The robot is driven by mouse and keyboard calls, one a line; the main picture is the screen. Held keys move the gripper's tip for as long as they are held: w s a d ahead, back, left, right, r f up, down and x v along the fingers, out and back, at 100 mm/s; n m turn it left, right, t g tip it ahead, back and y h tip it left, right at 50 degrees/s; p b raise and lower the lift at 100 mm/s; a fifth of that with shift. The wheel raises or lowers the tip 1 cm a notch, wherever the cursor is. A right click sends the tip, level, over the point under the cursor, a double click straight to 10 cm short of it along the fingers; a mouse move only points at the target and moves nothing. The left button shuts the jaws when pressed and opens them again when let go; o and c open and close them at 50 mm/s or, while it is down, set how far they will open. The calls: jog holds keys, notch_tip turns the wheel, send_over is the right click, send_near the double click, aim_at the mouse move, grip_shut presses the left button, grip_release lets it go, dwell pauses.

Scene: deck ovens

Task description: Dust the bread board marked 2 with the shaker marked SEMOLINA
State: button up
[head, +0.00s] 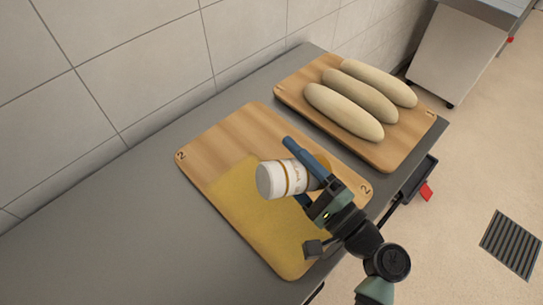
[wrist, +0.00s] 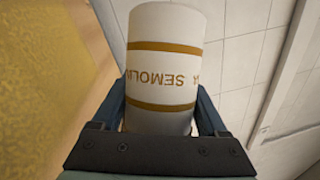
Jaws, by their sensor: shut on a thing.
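The shaker (head: 285,178) is white with gold bands, and its label reads SEMOLI, partly cut off, in the wrist view (wrist: 165,50). My gripper (head: 297,172) is shut on it and holds it tilted well over, above the bread board marked 2. That board (head: 213,150) is wooden with a 2 at two corners. A yellow layer of semolina (head: 255,228) covers its near-left part; the upper part is bare wood. The yellow layer also shows at the left of the wrist view (wrist: 40,90). My gripper and arm hide part of the board's right side.
A second board marked 1 (head: 300,88) lies behind to the right and bears three pale loaves (head: 358,98). Both rest on a grey counter (head: 110,215) against a tiled wall (head: 120,60). The counter's left part is clear. A dark tray-like part with a red tab (head: 426,192) juts from its right edge.

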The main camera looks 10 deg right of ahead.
jog(key=w+d+r+n+g+h+b, duration=0.1)
jog(key=d+r+n+h+b, duration=0.2)
jog(key=d+n, duration=0.3)
jog(key=w+d+r+n+g+h+b, duration=0.1)
jog(key=w+d+r+n+h+b, duration=0.1)
jog(key=d+n+b, duration=0.4)
jog(key=r+n+h, duration=0.1)
jog(key=n+h, duration=0.1)
jog(key=n, duration=0.3)
jog(key=shift+w+d+r+n+g, duration=0.15)
jog(key=shift+d+n+g, duration=0.15)
jog(key=shift+d+n, duration=0.1)
dwell(1.1)
